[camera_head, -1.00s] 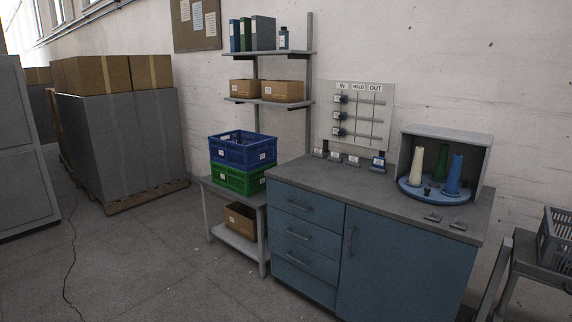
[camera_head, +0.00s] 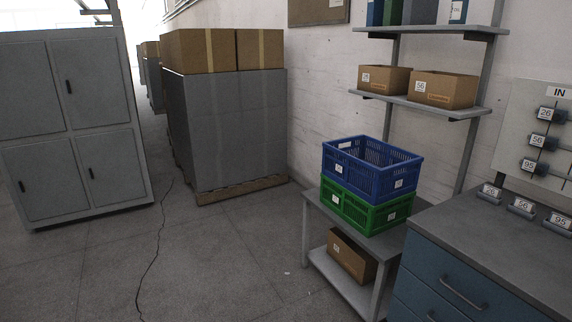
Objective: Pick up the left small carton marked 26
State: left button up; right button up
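The left small carton (camera_head: 390,80) is a brown cardboard box on the lower wall shelf (camera_head: 408,101). Its small white label, at its left end, is too small to read with certainty. A second small carton (camera_head: 450,91) stands beside it to the right, with a white label that seems to read 56. Nothing covers the fronts of the two cartons. Neither of my grippers shows in this view.
A blue crate (camera_head: 385,178) is stacked on a green crate (camera_head: 350,209) on a low table (camera_head: 312,204) below the shelf. Another carton (camera_head: 346,257) sits underneath. A counter (camera_head: 470,233) stands at right.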

aim_at(384, 80)
jog(key=i+l+u, duration=0.1)
jog(key=i+u, duration=0.2)
jog(key=i, duration=1.4)
